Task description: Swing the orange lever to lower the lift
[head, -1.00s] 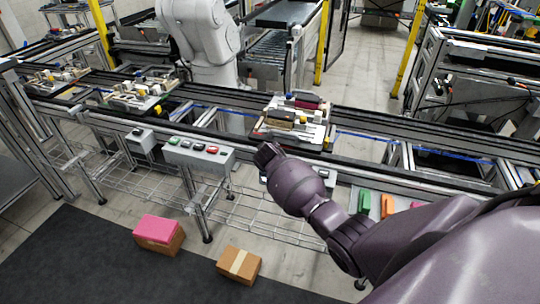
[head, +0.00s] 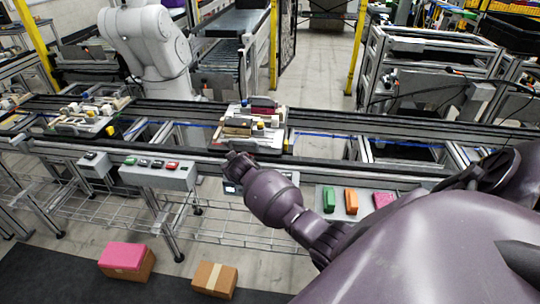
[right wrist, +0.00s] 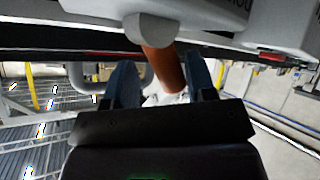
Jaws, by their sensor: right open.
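The orange lever (right wrist: 168,68) shows in the right wrist view, hanging from a rounded grey mount (right wrist: 151,28). My right gripper (right wrist: 162,80) is open, with one dark blue finger on each side of the lever. I cannot tell whether either finger touches it. In the head view my right gripper (head: 234,160) is at the conveyor's front edge, below a pallet fixture (head: 232,131) loaded with parts. The lever cannot be made out in the head view, and I cannot identify the lift with certainty. My left gripper is not in view.
A grey button box (head: 160,176) stands left of my right gripper. Green (head: 329,199), orange (head: 351,201) and pink (head: 383,199) blocks lie to the right. Two cartons (head: 126,262) (head: 214,279) sit on the dark floor mat. A white robot arm (head: 145,45) stands behind the conveyor.

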